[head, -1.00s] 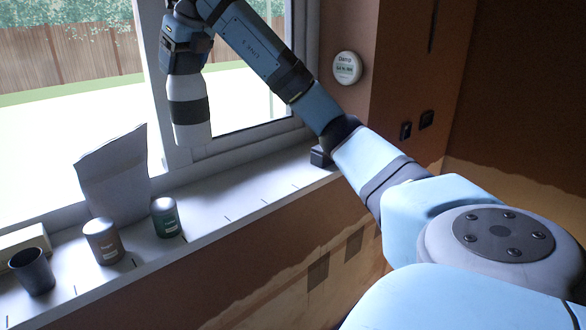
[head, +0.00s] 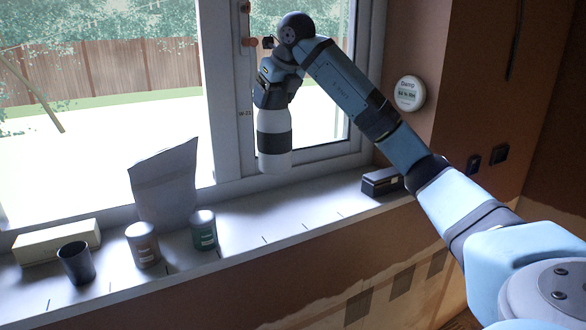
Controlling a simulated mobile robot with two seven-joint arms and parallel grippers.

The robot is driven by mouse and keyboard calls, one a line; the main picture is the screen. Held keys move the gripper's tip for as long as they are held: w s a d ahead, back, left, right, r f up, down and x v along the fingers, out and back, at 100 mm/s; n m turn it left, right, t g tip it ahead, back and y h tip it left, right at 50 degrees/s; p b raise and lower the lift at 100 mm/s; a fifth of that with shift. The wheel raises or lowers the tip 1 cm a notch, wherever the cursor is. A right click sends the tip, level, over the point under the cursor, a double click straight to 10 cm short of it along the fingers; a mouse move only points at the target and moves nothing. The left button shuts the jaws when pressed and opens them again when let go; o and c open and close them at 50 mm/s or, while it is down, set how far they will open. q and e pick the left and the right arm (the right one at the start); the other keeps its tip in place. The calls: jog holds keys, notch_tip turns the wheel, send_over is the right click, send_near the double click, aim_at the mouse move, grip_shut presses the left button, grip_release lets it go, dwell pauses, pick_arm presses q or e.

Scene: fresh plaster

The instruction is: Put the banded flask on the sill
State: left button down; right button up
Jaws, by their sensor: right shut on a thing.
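The banded flask (head: 274,163) is white with a wide dark band and hangs upright in front of the right window pane. My right gripper (head: 270,102) is above it, pointing down and shut on its top. The fingertips are hard to make out. The flask's base appears a little above the sill (head: 285,218), with no contact visible. The bare stretch of sill below and right of the flask is in view. My left gripper is not in view.
A black box (head: 381,181) lies at the right end. A round gauge (head: 410,93) hangs on the wall.

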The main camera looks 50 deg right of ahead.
aim_at(285, 135)
notch_tip(285, 135, down, 16)
jog(key=shift+d+r+p, duration=0.1)
jog(key=shift+r+p, duration=0.15)
jog(key=shift+p, duration=0.2)
jog(key=shift+f, duration=0.15)
jog(key=o, duration=1.7)
jog(key=shift+s+r, duration=0.1)
jog(key=shift+r, duration=0.2)
jog(key=b+v, duration=0.1)
jog(key=v, duration=1)
jog(key=shift+s+r, duration=0.2)
jog(key=shift+r, duration=0.1)
